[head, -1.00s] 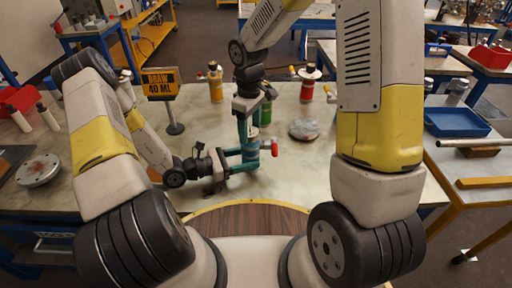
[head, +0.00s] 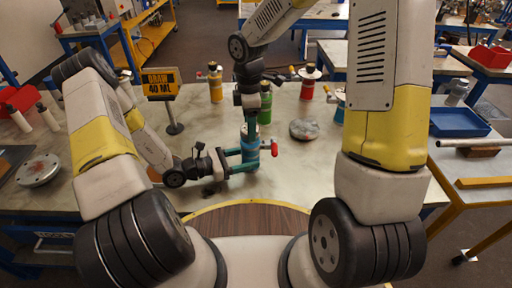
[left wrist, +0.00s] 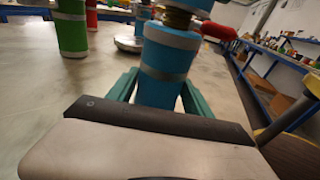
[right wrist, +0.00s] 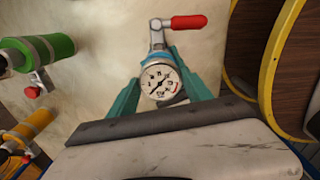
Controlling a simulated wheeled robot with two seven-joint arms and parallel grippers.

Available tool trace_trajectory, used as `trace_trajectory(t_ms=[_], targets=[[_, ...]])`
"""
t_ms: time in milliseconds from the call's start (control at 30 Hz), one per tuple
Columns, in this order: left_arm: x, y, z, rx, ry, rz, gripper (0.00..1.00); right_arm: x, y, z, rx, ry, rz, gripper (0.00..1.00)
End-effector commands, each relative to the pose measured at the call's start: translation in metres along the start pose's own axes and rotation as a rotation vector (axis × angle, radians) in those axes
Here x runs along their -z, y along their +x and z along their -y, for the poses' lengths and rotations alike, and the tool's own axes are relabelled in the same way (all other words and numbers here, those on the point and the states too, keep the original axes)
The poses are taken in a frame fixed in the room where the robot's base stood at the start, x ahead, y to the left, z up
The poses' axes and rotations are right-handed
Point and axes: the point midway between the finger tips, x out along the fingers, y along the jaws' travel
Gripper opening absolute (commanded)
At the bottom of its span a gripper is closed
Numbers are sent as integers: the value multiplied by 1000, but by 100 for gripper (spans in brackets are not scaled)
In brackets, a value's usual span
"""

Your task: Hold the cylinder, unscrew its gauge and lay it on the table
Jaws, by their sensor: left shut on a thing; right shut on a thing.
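The blue cylinder (left wrist: 168,65) stands upright on the table, with a grey band. My left gripper (head: 246,160) is shut around its body from the side, low over the table. The round white-faced gauge (right wrist: 158,80) with a black needle sits at the cylinder's top. My right gripper (right wrist: 160,85) comes down from above and is shut on the gauge, one green finger on each side. A valve with a red handle (right wrist: 188,22) sticks out beside it; the handle also shows in the head view (head: 275,149). In the head view the gauge is hidden by my right fingers.
Yellow (head: 215,85), green (head: 265,105), red (head: 308,85) and another blue (head: 340,105) vessel stand farther back. A grey disc (head: 303,130) lies right of the green one. A "DRAW 40 ML" sign (head: 160,84) stands at left. The table's front right is clear.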

Motion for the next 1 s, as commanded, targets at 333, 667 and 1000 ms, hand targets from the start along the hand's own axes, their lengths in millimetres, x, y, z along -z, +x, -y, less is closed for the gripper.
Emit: trace_trajectory(t_ms=[333,667,1000], targets=[[0,0,0,0,0,0,27,0,-11,0,-2,1,0,6],[0,0,0,0,0,0,27,0,-24,-1,-3,2,-1,6],[0,0,0,0,0,0,27,0,-51,-1,-3,2,-1,6]])
